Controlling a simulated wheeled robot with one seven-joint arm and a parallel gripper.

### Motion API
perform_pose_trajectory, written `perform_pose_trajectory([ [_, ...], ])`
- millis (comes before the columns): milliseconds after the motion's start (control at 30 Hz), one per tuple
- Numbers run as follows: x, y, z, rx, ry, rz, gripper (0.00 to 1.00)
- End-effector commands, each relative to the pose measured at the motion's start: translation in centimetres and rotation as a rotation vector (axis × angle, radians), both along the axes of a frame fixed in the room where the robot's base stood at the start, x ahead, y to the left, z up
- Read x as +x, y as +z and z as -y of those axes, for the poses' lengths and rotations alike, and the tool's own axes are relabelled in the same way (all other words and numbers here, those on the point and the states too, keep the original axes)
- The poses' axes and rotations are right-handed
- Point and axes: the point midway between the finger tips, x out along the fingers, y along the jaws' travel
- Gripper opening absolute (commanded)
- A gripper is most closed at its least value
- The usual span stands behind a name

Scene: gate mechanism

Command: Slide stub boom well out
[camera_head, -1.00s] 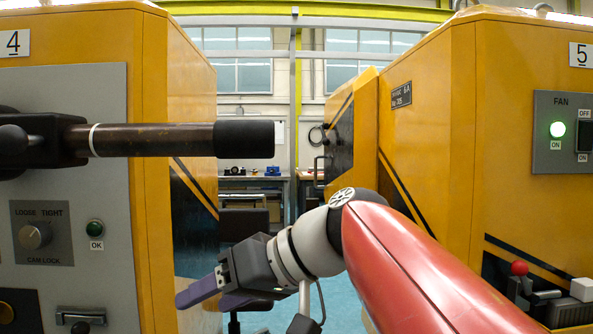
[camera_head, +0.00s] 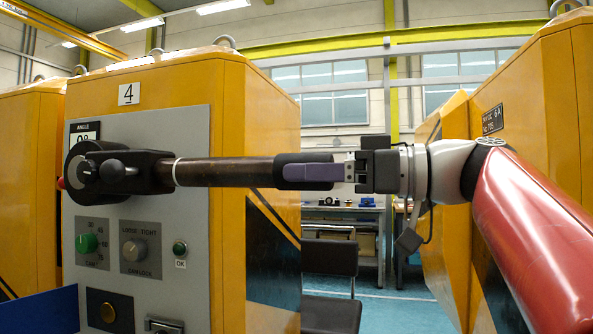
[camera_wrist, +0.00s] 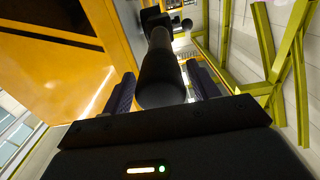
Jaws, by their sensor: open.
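The stub boom (camera_head: 225,172) is a dark brown tube with a white ring near its root and a black end grip (camera_head: 285,159). It runs level to the right from a black clamp head (camera_head: 125,172) on machine 4's grey panel. My gripper (camera_head: 308,172) is at the boom's free end, with a purple finger in front of the black grip. In the wrist view the black end grip (camera_wrist: 162,82) lies between the two open fingers (camera_wrist: 162,92), with gaps at both sides. The far finger is mostly hidden in the head view.
The grey panel holds a green knob (camera_head: 87,243), a cam lock knob (camera_head: 134,249) marked loose and tight, and a green OK lamp (camera_head: 180,248). Another yellow machine (camera_head: 545,110) stands at right. A dark chair (camera_head: 331,270) is in the gap between.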

Motion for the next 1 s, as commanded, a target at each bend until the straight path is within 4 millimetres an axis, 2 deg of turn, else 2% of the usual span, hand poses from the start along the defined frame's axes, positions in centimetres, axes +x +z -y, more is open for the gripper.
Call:
perform_pose_trajectory([
  [200,0.8,0.1,-2.2,0.000,0.001,0.000,0.60],
  [533,0.9,0.0,-2.5,-0.001,-0.001,-0.001,0.58],
  [900,0.9,0.0,-2.5,0.000,-0.001,-0.001,0.10],
  [1000,0.9,0.0,-2.5,0.000,-0.001,-0.001,0.00],
])
